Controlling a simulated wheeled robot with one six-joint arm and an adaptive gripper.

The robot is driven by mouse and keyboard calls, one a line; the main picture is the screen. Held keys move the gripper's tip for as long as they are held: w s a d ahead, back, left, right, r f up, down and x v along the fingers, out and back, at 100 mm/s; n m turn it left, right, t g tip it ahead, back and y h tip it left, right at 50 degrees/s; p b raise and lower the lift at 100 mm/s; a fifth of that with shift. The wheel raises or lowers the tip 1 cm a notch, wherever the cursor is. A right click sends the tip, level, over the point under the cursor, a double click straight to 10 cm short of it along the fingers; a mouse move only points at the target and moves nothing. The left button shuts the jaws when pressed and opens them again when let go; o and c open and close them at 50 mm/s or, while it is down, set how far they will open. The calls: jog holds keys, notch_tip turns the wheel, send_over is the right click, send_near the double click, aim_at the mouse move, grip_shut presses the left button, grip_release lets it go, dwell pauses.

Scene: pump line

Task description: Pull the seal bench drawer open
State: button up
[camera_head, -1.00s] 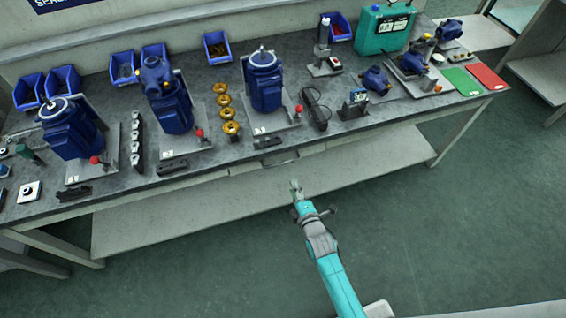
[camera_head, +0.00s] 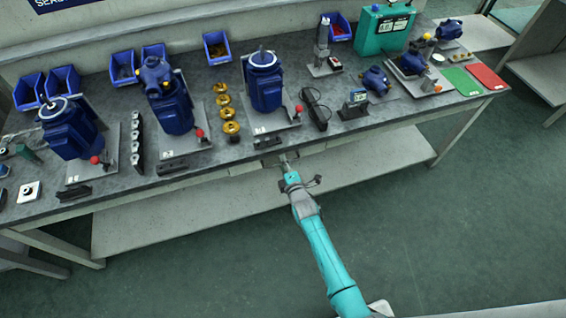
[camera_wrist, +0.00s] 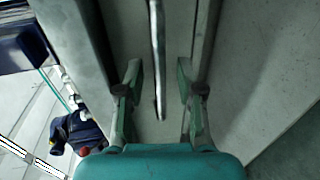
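The seal bench drawer (camera_head: 245,168) is under the front edge of the bench's worktop and looks closed; my gripper covers part of it. Its handle, a thin metal bar (camera_wrist: 157,45), shows in the wrist view. My gripper (camera_head: 284,158) is at the drawer front, below the worktop edge. In the wrist view my gripper (camera_wrist: 158,78) is open, with one finger on each side of the bar. A gap shows between the bar and each finger. How deep the bar sits between the fingers is hard to tell.
The worktop (camera_head: 225,150) overhangs the drawer and holds blue pumps (camera_head: 265,85), gold rings (camera_head: 231,128) and a teal case (camera_head: 384,28). A lower shelf (camera_head: 370,153) runs beneath. The green floor (camera_head: 450,230) in front is clear.

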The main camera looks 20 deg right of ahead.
jog(key=shift+w+f, duration=0.1)
jog(key=shift+w, duration=0.35)
grip_shut()
jog(key=f+v, duration=0.2)
jog(key=v, duration=0.9)
jog(key=s+f+v, duration=0.1)
jog(key=f+v, duration=0.2)
jog(key=v, duration=0.9)
jog(key=shift+s, duration=0.2)
grip_release()
jog(key=shift+r, duration=0.1)
